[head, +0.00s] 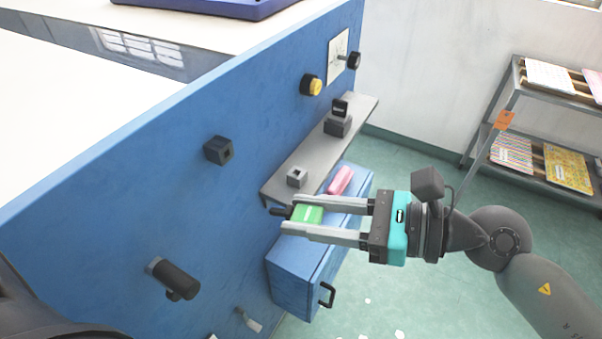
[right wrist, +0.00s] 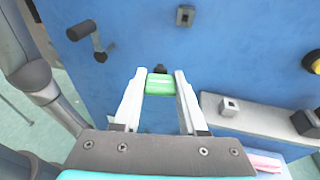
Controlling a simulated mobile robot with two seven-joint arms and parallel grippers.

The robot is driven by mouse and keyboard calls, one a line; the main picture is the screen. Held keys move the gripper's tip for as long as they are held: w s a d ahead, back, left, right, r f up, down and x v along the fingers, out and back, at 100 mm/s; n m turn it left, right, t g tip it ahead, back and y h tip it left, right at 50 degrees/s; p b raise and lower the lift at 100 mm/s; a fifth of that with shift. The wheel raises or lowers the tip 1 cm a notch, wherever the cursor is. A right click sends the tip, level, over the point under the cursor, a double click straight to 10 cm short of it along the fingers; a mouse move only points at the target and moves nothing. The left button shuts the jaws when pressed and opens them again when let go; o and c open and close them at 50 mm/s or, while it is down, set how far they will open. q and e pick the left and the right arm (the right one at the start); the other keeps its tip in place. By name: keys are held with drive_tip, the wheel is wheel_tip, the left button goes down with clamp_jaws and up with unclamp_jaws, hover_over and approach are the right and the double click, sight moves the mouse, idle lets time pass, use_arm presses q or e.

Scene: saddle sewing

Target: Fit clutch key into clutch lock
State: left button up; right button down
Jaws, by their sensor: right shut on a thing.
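My right gripper (head: 288,214) is shut on the clutch key, a green handle (head: 308,214) with a dark tip. The tip points toward the blue panel and sticks out past the fingertips. The green handle (right wrist: 159,86) also shows between the fingers in the right wrist view. A dark square block with a socket (head: 218,149), which looks like the clutch lock, is on the blue panel, up and left of the key and apart from it. It shows in the right wrist view (right wrist: 186,15) ahead and slightly right. My left gripper is not in view.
A grey shelf (head: 318,148) on the panel carries a small grey holder (head: 297,177) and a black item in a dark holder (head: 338,124). A pink item (head: 340,180) lies below on a blue drawer box (head: 290,270). A dark crank (head: 173,278) and yellow knob (head: 311,85) project.

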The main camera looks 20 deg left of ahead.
drive_tip(key=r+t, duration=0.1)
drive_tip(key=a+r+m+t+y, duration=0.1)
drive_tip(key=w+r+m+t+y, duration=0.1)
drive_tip(key=shift+a+r+p, duration=0.25)
drive_tip(key=shift+a+p, duration=0.05)
drive_tip(key=shift+a, duration=0.05)
drive_tip(key=shift+w+r+t+y, duration=0.1)
drive_tip(key=shift+r+t+y, duration=0.15)
drive_tip(key=shift+t+y, duration=0.05)
drive_tip(key=shift+w+a+p, duration=0.2)
drive_tip(key=shift+a+p, duration=0.95)
drive_tip(key=shift+a, duration=1.35)
drive_tip(key=shift+w+a+p, duration=0.15)
drive_tip(key=shift+a+p, duration=0.5)
drive_tip(key=shift+a, duration=1.05)
